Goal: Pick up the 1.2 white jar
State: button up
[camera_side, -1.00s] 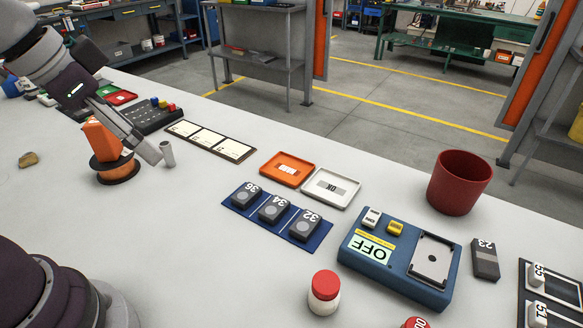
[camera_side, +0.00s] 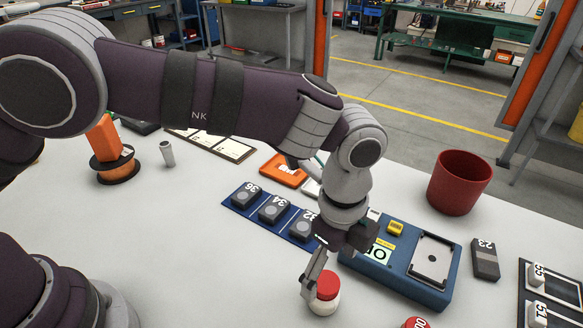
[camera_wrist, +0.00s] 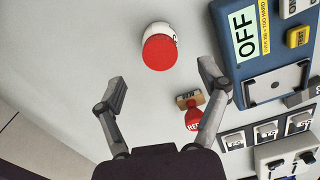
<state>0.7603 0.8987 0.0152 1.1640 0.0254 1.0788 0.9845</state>
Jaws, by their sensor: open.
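A white jar (camera_side: 323,304) with a red lid stands upright on the table, left of the blue box. In the wrist view the jar (camera_wrist: 172,30) is at the upper middle, lid facing me; its label is mostly hidden and I cannot read a number on it. My gripper (camera_wrist: 163,82) is open and empty, and the jar lies beyond its fingertips, roughly in line with the gap. In the side view my gripper (camera_side: 314,272) is low at the jar, with one finger overlapping it; I cannot tell whether they touch.
A blue box (camera_side: 430,290) marked OFF stands right of the jar. A red-topped stamp (camera_wrist: 194,118) is close to my right finger in the wrist view. Number blocks on a blue mat (camera_side: 240,209), a red bin (camera_side: 460,185) and an orange spool (camera_side: 117,170) stand farther off.

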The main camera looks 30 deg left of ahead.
aim_at(326, 282)
jog(key=f, duration=0.5)
jog(key=shift+w+a, duration=0.1)
jog(key=shift+a, duration=0.1)
jog(key=shift+r, duration=0.1)
jog(key=c, duration=1.3)
